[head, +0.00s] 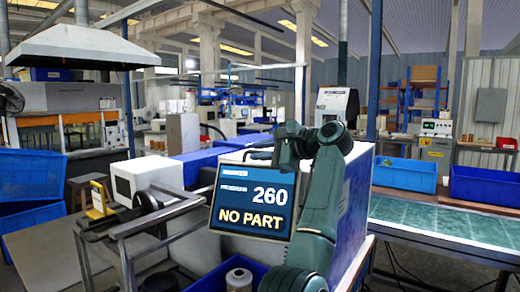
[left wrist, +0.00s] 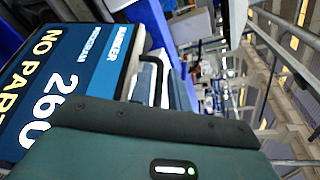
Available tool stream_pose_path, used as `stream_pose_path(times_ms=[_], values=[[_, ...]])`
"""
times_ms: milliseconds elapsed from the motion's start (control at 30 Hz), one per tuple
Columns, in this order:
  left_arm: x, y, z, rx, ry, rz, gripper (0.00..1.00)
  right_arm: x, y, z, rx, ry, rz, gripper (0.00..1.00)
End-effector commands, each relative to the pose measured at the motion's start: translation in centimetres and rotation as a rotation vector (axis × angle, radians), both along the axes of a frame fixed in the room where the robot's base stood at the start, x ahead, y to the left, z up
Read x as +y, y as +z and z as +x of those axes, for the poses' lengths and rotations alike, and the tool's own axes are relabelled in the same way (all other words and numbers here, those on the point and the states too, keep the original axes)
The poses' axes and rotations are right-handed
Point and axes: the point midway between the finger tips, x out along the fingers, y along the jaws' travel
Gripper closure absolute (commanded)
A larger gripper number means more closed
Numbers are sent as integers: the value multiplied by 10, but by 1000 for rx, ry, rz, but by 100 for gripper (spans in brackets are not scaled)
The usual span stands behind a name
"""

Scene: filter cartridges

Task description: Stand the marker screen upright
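The marker screen (head: 228,218) faces me in the head view and shows 260 and NO PART. Its picture leans a little clockwise; how far it tips back is hard to tell. It also shows in the left wrist view (left wrist: 62,62), sideways and close. A thin dark bent handle (head: 257,151) stands at its top edge. My left gripper (head: 283,155) is beside this handle, just above the screen, with my forearm crossing its right side. The fingertips are not clear, so whether they are open or shut on the handle cannot be told. My right gripper is out of view.
A blue bin with a pale cartridge (head: 239,280) sits below the screen. A metal rail frame (head: 126,250) and white housing (head: 147,180) stand at left. Blue bins (head: 405,174) stand by a green-topped table (head: 440,222) at right. A white-and-blue cabinet is behind my arm.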

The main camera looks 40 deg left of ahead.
Motion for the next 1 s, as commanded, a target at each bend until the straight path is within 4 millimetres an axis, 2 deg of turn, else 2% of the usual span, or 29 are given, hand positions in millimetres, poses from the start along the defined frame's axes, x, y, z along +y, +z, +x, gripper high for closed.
stream_pose_path(times_ms=[367,600,1000], values=[[5,-2,0,0,-1,-1,83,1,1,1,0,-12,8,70],[5,-2,0,0,-1,-1,100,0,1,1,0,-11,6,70],[5,-2,0,0,-1,-1,100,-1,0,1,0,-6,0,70]])
